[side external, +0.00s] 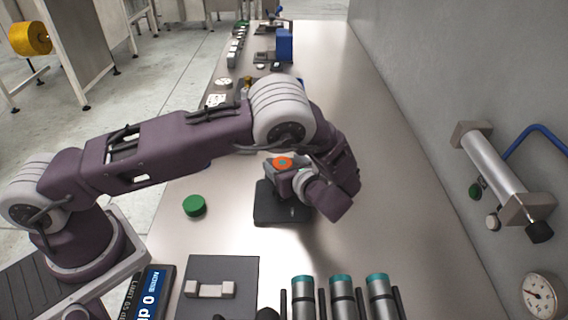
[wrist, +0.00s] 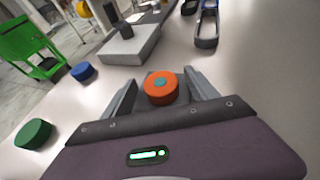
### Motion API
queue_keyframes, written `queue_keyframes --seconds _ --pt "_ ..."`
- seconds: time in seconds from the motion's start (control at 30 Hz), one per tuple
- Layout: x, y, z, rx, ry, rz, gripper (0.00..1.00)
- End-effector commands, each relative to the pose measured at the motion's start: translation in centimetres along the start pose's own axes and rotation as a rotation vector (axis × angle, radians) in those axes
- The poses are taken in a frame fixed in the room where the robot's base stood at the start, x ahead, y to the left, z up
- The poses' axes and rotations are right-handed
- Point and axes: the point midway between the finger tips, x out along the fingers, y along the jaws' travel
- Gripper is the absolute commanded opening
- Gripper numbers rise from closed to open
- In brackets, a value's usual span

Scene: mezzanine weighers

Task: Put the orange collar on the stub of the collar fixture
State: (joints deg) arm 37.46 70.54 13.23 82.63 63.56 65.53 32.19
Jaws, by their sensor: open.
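The orange collar (side external: 283,162) is a short ring with a teal round in its centre. In the wrist view the collar (wrist: 153,97) lies between the two grey fingers of my gripper (wrist: 161,80), which stand apart on either side of it. I cannot tell whether the fingers touch it. In the side view my gripper (side external: 290,178) is over a black base plate (side external: 268,214), probably the collar fixture. I cannot tell whether the teal round is the top of its stub; the part under the collar is hidden.
A green disc (side external: 194,205) lies left of the base plate. A blue disc (wrist: 83,71) and a grey block with a black post (wrist: 128,47) show in the wrist view. Teal-topped cylinders (side external: 341,290) stand at the front. The bench on the right is clear up to the wall.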

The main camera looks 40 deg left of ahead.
Motion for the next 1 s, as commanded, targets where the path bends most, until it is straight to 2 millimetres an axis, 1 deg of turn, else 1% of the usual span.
queue_keyframes --seconds 0.03,0.1,0.17,0.27,0.3,0.4,0.5,0.6,0.7,0.9,0.97,1.0 --pt "0.3 0.4 -1.5 0.001 0.030 0.005 0.68" --pt "0.2 0.4 -1.1 0.000 0.031 0.005 0.68" --pt "-0.1 0.4 -0.3 -0.001 0.031 0.004 0.68" --pt "-2.8 0.3 -0.3 0.003 0.029 -0.002 0.68" --pt "-4.1 0.2 -0.2 0.002 0.028 -0.004 0.68" --pt "-7.0 0.2 0.0 0.003 0.025 -0.004 0.68" --pt "-9.4 0.2 0.1 0.003 0.024 -0.005 0.68" --pt "-11.1 0.2 0.2 0.002 0.022 -0.004 0.68" --pt "-12.0 0.2 0.2 0.004 0.021 -0.002 0.68" --pt "-12.2 0.3 0.5 -0.002 0.025 0.002 0.68" --pt "-12.2 0.6 1.4 -0.039 0.052 0.022 0.68" --pt "-12.1 1.1 2.6 -0.086 0.090 0.050 0.68"
